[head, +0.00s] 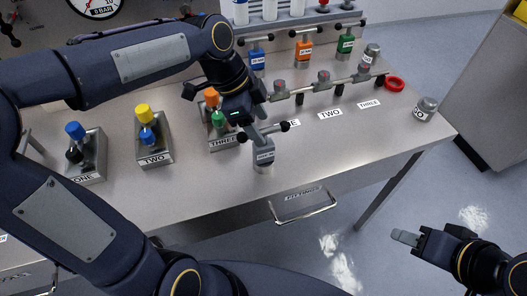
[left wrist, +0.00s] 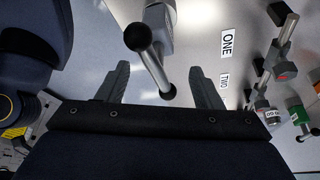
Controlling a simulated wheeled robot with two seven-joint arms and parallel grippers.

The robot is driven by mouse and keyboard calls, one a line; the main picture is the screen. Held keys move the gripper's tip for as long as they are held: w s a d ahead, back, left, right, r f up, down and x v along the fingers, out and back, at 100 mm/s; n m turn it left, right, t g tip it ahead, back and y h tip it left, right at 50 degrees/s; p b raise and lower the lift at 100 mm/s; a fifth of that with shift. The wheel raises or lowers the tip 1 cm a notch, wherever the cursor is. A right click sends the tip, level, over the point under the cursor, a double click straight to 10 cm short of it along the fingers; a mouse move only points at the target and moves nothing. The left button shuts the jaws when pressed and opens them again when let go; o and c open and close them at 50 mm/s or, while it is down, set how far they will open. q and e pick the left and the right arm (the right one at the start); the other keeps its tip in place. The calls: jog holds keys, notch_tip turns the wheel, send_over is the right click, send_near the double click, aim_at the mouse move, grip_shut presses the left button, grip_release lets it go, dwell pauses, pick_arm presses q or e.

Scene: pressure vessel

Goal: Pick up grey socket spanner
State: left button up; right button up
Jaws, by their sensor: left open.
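The grey socket spanner (head: 263,155) stands upright near the table's front edge, its T-handle with black ball ends on top. In the left wrist view the spanner's handle bar (left wrist: 153,66) runs at a slant between my fingers, with a grey body behind it. My left gripper (head: 256,130) is over the spanner's top in the head view. In the left wrist view my left gripper (left wrist: 160,86) is open, a finger on each side of the bar with gaps. My right gripper (head: 405,237) is off the table at lower right; its finger gap cannot be made out.
Blue (head: 257,60), orange (head: 303,52) and green (head: 345,45) T-handled tools stand behind a pipe with valves (head: 323,78).

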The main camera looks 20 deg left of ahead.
aim_at(267, 137)
pick_arm(q)
jog(key=x, duration=0.5)
jog(key=shift+w+f, duration=0.1)
grip_shut()
